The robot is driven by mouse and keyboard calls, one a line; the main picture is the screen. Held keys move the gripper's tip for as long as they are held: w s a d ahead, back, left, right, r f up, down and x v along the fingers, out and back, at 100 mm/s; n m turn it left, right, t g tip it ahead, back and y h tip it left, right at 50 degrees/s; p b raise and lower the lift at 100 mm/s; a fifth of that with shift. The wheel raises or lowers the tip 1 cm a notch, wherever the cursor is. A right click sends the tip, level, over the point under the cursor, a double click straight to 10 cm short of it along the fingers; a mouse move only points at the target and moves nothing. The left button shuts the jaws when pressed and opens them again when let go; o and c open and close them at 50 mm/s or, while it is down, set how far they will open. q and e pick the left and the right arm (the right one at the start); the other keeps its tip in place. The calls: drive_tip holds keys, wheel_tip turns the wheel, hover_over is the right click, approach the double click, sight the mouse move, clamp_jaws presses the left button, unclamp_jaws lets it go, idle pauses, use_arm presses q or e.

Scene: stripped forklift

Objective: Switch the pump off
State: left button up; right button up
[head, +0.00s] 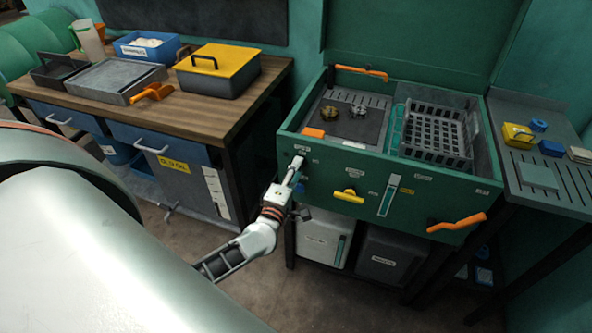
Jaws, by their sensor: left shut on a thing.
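The green parts-washer cabinet (330,176) stands at the centre right with its lid up. Its front panel carries several small labels, too small to read surely. My left gripper (293,174) reaches the panel's left end and is shut on a small pale switch lever (298,161) there. The gripper partly hides the lever, and I cannot tell its on or off position. I take this lever to be the pump switch. My right gripper is not in view.
The panel also has a yellow handle (348,196), a level gauge (388,200) and an orange handle (456,223). A basket (436,130) sits inside the cabinet. A wooden workbench (190,112) with a yellow-lidded box (218,68) stands left. Open floor lies between.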

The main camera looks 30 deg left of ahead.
use_arm(q)
drive_tip(key=shift+n, duration=0.3)
drive_tip(key=shift+c, duration=0.2)
drive_tip(key=o, duration=1.1)
drive_tip(key=v, duration=1.2)
drive_tip(key=shift+d, duration=0.1)
